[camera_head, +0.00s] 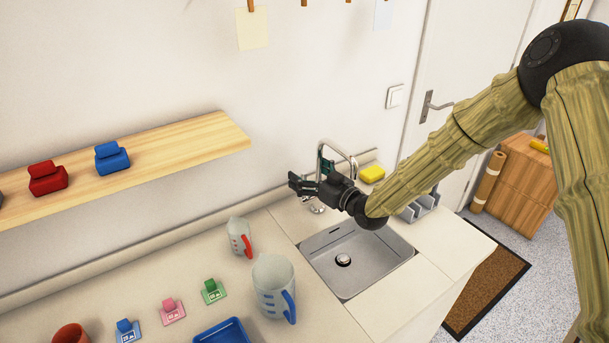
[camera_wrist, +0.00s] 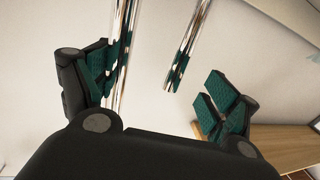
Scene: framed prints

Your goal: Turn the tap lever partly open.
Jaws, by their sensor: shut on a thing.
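The chrome tap (camera_head: 343,150) stands at the back of the sink, with its curved spout rising behind my gripper (camera_head: 309,176). The fingers are at the tap, and my gripper is shut on part of it. In the wrist view two chrome bars of the tap (camera_wrist: 187,45) lie between the finger pads of my gripper (camera_wrist: 160,90). The left pads are right against the left bar, while a gap shows beside the right pads. My gripper and wrist hide much of the tap's body, and I cannot tell which bar is the lever.
The steel sink (camera_head: 355,262) lies below my arm. A yellow sponge (camera_head: 372,174) and a grey rack (camera_head: 420,208) are close on the right. A wooden shelf (camera_head: 200,139) juts from the wall.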

